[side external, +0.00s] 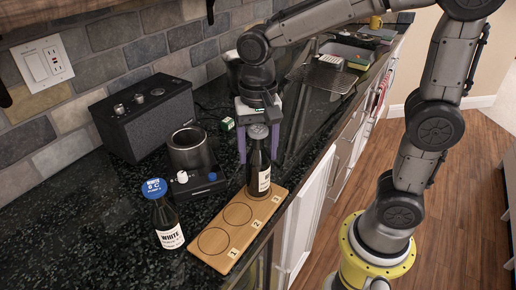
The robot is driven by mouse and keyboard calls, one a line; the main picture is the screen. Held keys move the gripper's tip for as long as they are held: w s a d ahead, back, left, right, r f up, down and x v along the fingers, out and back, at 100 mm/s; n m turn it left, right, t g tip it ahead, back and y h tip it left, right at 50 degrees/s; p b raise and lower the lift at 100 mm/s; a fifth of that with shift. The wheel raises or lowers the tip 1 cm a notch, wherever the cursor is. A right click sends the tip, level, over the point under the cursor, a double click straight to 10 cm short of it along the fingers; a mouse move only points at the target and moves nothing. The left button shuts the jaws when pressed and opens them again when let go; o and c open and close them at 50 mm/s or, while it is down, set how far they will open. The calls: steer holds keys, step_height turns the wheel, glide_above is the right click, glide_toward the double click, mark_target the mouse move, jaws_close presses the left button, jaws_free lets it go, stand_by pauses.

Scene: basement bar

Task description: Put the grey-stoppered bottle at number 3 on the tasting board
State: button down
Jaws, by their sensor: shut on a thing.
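The grey-stoppered bottle (258,172) is dark with a white label and stands upright at the number 3 end of the tasting board. My gripper (258,138) is above it, shut on its grey stopper area. The bottle's base appears to be on or just over the number 3 circle; I cannot tell whether it touches the wood. The wooden tasting board (222,256) has circles 1 and 2 empty, and circle 3 is mostly hidden by the bottle. A blue-stoppered bottle (166,218) labelled WHITE stands left of the board.
A black speaker (148,120) and a dark machine with a metal cup (192,160) stand behind, near the brick wall. A small green box (227,125) is near my gripper. The counter's front edge (300,190) runs close to the board's right side.

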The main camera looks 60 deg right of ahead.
steer(key=shift+f, duration=0.1)
steer(key=shift+c, duration=0.3)
jaws_free()
step_height(320, 180, up, 12)
steer(key=shift+r, duration=0.1)
steer(key=s+d+f+n+t, duration=0.2)
steer(key=s+d+f+n, duration=0.1)
steer(key=s, duration=0.3)
steer(key=s+d+f+n+t, duration=0.2)
steer(key=s+f+n+t, duration=0.1)
steer(key=s+f+n, duration=0.2)
steer(key=shift+s+d+n+t, duration=0.3)
steer(key=shift+s+d+n, duration=0.15)
steer(key=shift+s, duration=0.25)
steer(key=shift+f, duration=0.1)
